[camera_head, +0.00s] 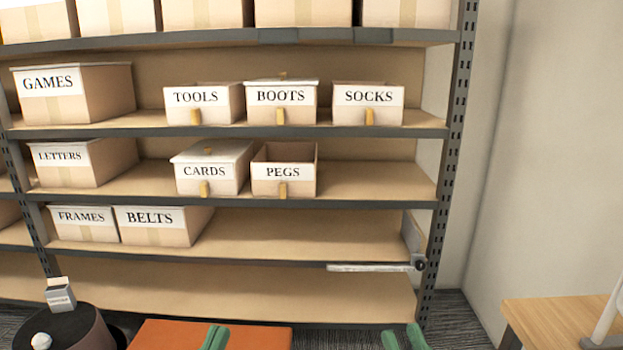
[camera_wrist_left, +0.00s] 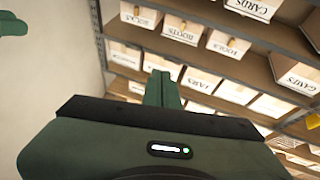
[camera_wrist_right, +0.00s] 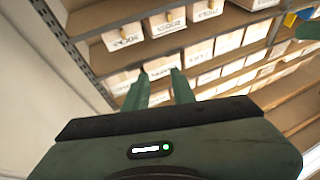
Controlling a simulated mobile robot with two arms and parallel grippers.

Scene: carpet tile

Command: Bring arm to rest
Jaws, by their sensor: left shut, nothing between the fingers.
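My left gripper (camera_head: 216,337) is at the bottom of the head view, in front of the orange surface. Its green fingers are together in the left wrist view (camera_wrist_left: 161,88), with nothing between them. My right gripper (camera_head: 403,336) is at the bottom right of the head view, in front of the shelf's lowest level. Its two fingers stand apart in the right wrist view (camera_wrist_right: 158,82), with nothing seen between them. Both grippers point toward the shelf and touch nothing that I can see. Most of both arms is out of the head view.
A metal shelf (camera_head: 300,203) holds several labelled boxes, among them an open PEGS box (camera_head: 283,172) and a lidded CARDS box (camera_head: 210,168). An orange surface (camera_head: 170,335) and a dark round stand (camera_head: 65,330) are low left. A wooden table (camera_head: 560,315) is low right, by the wall.

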